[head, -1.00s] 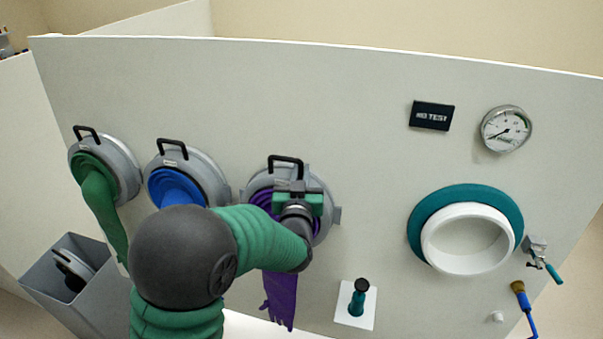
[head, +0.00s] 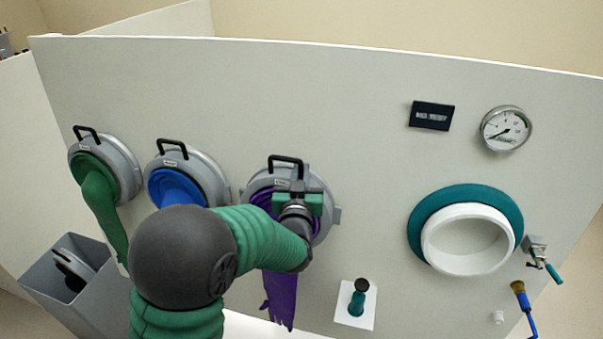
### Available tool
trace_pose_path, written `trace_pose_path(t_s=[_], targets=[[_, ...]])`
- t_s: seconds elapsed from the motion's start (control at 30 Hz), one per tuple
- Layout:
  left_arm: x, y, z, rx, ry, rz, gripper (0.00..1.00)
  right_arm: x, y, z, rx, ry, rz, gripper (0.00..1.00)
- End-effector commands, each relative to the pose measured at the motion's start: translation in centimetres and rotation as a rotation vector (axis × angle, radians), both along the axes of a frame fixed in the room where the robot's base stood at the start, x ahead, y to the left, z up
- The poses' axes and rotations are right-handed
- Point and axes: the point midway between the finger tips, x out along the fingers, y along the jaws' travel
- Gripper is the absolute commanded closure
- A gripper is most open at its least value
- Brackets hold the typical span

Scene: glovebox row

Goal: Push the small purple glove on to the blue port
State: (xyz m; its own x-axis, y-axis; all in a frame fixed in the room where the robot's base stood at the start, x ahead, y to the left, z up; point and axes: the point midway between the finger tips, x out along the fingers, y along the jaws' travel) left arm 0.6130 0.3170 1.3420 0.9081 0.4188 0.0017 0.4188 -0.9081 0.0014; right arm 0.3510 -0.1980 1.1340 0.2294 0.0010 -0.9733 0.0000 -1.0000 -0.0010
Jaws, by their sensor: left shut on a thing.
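The purple glove (head: 281,297) hangs down the panel from the third round grey port from the left, with fingers at the bottom. Its purple cuff folds (head: 262,200) show inside the grey ring (head: 325,207). My left gripper (head: 298,201) is in front of this ring, shut on the purple glove at its cuff; the jaws hide the exact grip. The blue port (head: 176,188), with blue material inside its grey ring, is just left of it, partly hidden by my left arm. My right gripper is not in view.
A green glove (head: 100,200) hangs from the far-left port. A grey bin (head: 50,289) stands at lower left. On the right are a white port with a teal ring (head: 418,225), a gauge (head: 505,129), a dark display (head: 431,116), a valve (head: 540,252) and a teal peg (head: 358,299).

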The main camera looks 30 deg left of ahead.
Motion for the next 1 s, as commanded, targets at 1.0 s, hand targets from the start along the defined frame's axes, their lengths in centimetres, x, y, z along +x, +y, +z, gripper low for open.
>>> trace_pose_path(t_s=[1.0], targets=[[-0.37, -0.06, 0.29, -0.001, 0.002, 0.0, 1.0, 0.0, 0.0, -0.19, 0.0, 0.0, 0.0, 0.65]])
